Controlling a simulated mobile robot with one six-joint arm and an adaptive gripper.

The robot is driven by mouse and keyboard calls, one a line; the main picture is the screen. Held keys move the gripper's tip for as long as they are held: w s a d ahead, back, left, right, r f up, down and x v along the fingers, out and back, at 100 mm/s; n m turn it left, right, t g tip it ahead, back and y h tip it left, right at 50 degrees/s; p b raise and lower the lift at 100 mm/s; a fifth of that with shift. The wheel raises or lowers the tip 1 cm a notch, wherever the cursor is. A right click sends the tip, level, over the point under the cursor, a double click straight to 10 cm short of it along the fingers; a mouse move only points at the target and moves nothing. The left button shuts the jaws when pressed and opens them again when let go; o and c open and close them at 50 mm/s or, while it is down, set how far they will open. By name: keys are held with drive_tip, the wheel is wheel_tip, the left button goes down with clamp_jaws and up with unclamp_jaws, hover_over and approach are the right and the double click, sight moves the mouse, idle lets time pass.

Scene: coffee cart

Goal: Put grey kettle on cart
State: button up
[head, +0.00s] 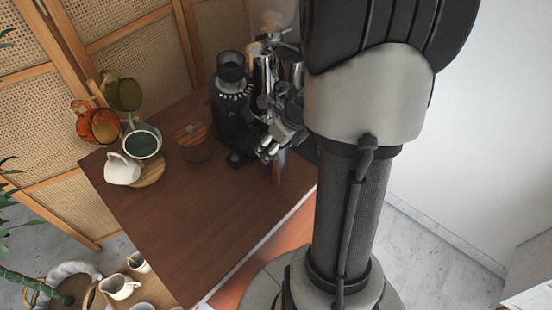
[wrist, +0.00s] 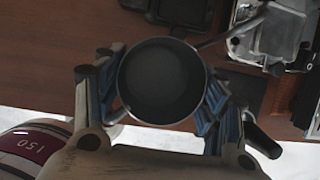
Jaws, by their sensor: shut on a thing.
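The grey kettle (wrist: 162,80) shows from above in the wrist view as a dark round body with a thin rim. A thin spout appears to run to the upper right, and a black handle shows at the lower right. My gripper (wrist: 160,95) has a finger on either side of the body and is shut on it. I cannot tell whether the kettle touches the cart top.
A black grinder (head: 232,100) and a coffee machine (head: 272,75) stand behind my gripper. A wooden-lidded jar (head: 193,142), a white cup (head: 122,168) and a cup tree with amber (head: 97,122) and green cups stand at the left. The front middle of the cart is clear.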

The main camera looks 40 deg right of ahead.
drive_tip(key=shift+f+b, duration=1.2)
drive_tip(key=shift+f, duration=0.75)
drive_tip(key=shift+f, duration=0.2)
drive_tip(key=o, duration=1.4)
drive_tip(key=shift+o, duration=0.2)
drive_tip(key=shift+r, duration=0.1)
drive_tip(key=shift+r, duration=0.2)
drive_tip(key=p+v, duration=0.6)
drive_tip(key=v, duration=0.5)
drive_tip(key=shift+s+r, duration=0.2)
drive_tip(key=shift+r, duration=0.15)
drive_tip(key=shift+a, duration=0.1)
